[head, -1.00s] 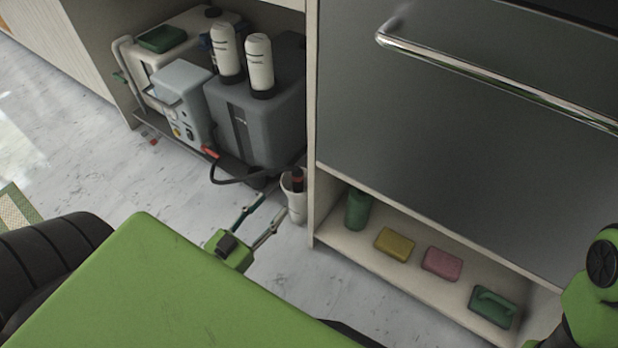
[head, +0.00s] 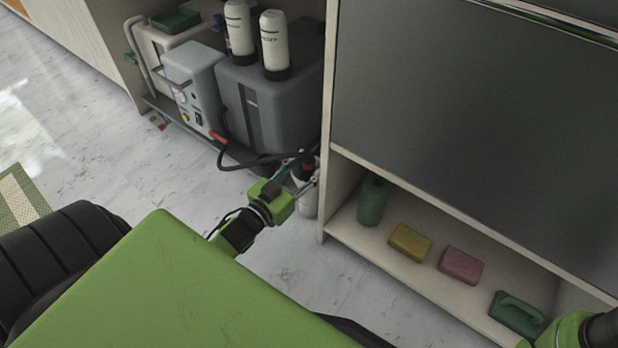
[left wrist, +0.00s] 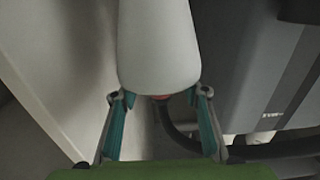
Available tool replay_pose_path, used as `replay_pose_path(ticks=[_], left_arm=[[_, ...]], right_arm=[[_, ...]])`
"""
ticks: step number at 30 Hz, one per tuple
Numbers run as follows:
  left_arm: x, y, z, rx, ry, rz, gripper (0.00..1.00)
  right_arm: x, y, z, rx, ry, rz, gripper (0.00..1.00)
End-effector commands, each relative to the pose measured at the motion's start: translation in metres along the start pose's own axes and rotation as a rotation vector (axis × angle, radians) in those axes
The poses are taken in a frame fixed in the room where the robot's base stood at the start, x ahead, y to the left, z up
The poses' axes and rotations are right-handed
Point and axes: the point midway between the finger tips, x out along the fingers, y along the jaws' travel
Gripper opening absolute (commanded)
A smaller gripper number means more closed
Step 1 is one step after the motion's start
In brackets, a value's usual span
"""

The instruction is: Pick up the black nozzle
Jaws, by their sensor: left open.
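A white cylindrical body (head: 307,200) stands upright on the floor beside the cabinet's side panel, with a dark top and a reddish band (head: 307,165). I cannot clearly tell which dark part is the black nozzle; the dark top is partly hidden by my fingers. My left gripper (head: 303,170) is open, its fingers at either side of the top. In the left wrist view the white body (left wrist: 158,45) fills the upper middle, with a small orange-red patch at its lower end, between my open fingers (left wrist: 158,97). My right gripper is not in view.
A grey tank (head: 275,105), a pale blue-grey pump unit (head: 192,85) and two white bottles stand behind on the left. A black hose (head: 245,165) runs close to the gripper. The low shelf at right holds a green bottle (head: 372,200) and sponges (head: 410,242).

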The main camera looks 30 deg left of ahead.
Motion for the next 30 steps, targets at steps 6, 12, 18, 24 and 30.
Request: replay_pose_path(ticks=[6,12,18,24,30], left_arm=[[0.006,0.0,-0.001,0.0,-0.001,-0.001,0.42],[0.006,0.0,-0.001,0.0,-0.001,-0.001,0.13],[0.006,0.0,-0.002,0.0,0.002,0.0,0.0],[0.006,0.0,-0.002,0.0,0.002,0.0,0.0],[0.008,0.0,-0.012,0.001,0.002,0.0,0.0]], right_arm=[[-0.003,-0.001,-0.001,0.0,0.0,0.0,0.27],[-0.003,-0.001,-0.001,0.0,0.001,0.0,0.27],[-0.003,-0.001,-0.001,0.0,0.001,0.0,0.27],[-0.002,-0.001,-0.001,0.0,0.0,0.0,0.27],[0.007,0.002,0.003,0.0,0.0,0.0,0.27]])
